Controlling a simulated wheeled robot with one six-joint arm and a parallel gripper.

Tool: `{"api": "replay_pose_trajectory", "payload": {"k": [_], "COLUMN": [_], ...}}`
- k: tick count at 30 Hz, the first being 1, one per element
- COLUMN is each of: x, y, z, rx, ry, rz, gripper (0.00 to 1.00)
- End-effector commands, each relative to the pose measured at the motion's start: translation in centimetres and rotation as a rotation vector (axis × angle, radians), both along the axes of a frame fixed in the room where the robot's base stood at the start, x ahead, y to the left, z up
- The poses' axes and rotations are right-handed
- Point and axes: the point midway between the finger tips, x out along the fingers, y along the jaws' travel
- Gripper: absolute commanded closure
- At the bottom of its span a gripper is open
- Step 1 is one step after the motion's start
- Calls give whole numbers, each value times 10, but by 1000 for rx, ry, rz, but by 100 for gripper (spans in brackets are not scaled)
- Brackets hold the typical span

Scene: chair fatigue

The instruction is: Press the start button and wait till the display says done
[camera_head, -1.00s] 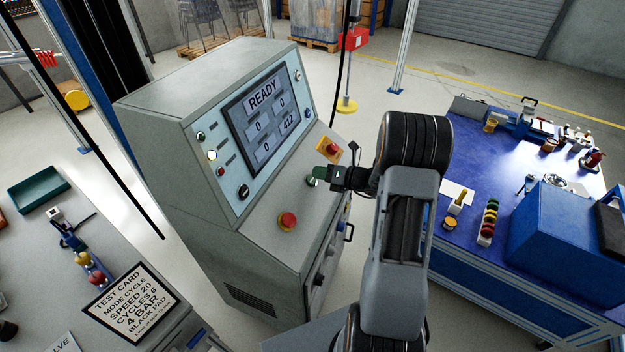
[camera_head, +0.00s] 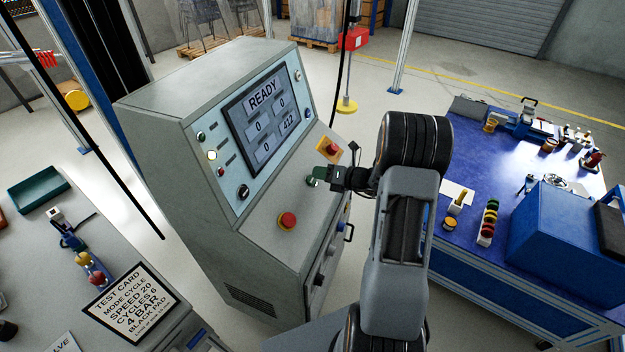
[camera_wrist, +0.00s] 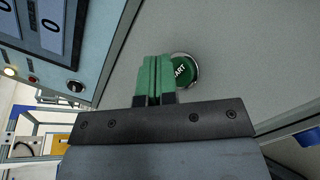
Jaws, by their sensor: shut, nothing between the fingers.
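The green start button (camera_wrist: 184,70) with a metal ring sits on the sloped panel of the grey console (camera_head: 170,140). Part of its lettering, "ART", shows in the wrist view. My gripper (camera_wrist: 155,62) is shut and empty, its green fingertips just left of the button and partly over its edge. In the head view my gripper (camera_head: 316,176) is at the button, hiding most of it. I cannot tell whether the fingertips touch it. The display (camera_head: 266,118) reads READY, with 0, 0, 0 and 412 in its boxes.
A test card (camera_head: 132,303) lies on the left bench. The blue table (camera_head: 470,150) stands right.

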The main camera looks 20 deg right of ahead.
Motion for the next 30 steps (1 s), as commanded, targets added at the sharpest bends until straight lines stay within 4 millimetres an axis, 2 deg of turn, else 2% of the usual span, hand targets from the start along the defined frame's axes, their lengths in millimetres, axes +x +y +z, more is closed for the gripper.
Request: {"api": "replay_pose_trajectory", "payload": {"k": [30], "x": [2], "y": [3], "z": [-7], "rx": [0], "ry": [0], "rz": [0], "gripper": [100]}}
